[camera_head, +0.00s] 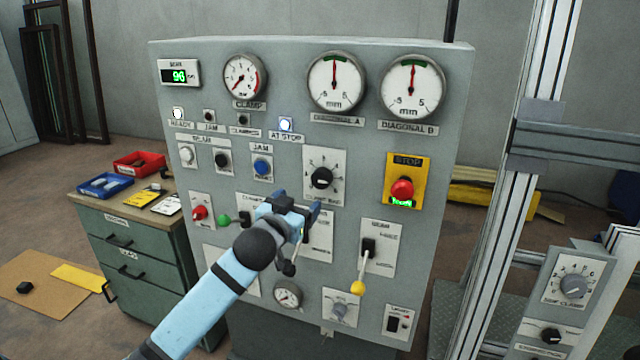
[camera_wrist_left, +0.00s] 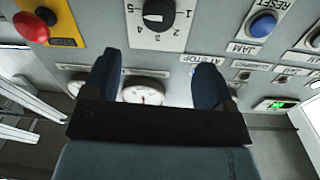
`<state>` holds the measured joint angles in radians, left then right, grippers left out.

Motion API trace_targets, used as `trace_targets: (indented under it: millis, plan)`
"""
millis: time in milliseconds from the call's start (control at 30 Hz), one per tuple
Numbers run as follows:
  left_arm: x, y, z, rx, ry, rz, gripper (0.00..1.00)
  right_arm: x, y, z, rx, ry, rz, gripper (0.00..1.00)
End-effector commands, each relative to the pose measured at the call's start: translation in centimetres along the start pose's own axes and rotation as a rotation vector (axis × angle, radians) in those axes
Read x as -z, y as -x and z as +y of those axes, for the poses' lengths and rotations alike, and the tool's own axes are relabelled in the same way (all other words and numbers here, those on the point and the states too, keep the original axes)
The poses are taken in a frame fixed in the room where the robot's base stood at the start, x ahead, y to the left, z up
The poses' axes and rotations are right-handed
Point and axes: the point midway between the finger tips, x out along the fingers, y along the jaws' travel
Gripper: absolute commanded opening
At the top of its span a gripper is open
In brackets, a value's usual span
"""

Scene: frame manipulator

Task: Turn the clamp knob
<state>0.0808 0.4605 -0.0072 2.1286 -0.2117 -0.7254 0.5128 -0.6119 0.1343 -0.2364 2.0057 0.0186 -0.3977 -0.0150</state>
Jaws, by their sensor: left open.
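A panel knob, black on a white numbered dial (camera_head: 321,178), sits in the middle of the grey control panel; its small label is hard to read. It also shows at the top of the left wrist view (camera_wrist_left: 158,14). A grey knob (camera_head: 573,285) sits on a side box at the right, with a label that seems to end in "clamp". Another grey knob (camera_head: 340,309) is low on the panel. My left gripper (camera_head: 298,208) is in front of the panel, just below and left of the black knob. Its two fingers (camera_wrist_left: 157,80) are apart with nothing between them.
A clamp gauge (camera_head: 244,77) is at the panel's upper left. A red stop button (camera_head: 402,190) is at the right. A yellow-tipped lever (camera_head: 358,287) and a green-tipped lever (camera_head: 225,219) stick out near my gripper. A metal frame post (camera_head: 515,180) stands right of the panel.

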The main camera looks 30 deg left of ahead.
Motion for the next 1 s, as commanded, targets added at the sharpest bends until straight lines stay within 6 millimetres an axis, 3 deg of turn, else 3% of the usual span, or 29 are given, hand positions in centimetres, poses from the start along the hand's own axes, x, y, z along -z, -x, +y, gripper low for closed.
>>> trace_targets:
  millis: [300,500,700,967,1000]
  plan:
    - [0.2,-6.9,0.0,0.0,-0.002,0.001,0.78,0.5,0.4,0.0,-0.001,0.006,0.004,0.43]
    - [0.1,-9.8,0.1,-0.001,0.0,0.0,0.78,0.5,0.5,0.1,-0.003,0.01,0.002,0.43]
    - [0.0,-11.0,0.1,-0.001,-0.001,0.001,0.78,0.3,0.5,0.2,-0.005,0.013,0.001,0.43]
    - [0.0,-11.1,0.1,-0.001,-0.001,0.0,0.78,0.3,0.5,0.2,-0.005,0.014,0.001,0.43]
    - [0.0,-11.1,0.1,-0.001,-0.001,0.0,0.69,0.3,0.5,0.2,-0.005,0.014,0.001,0.43]
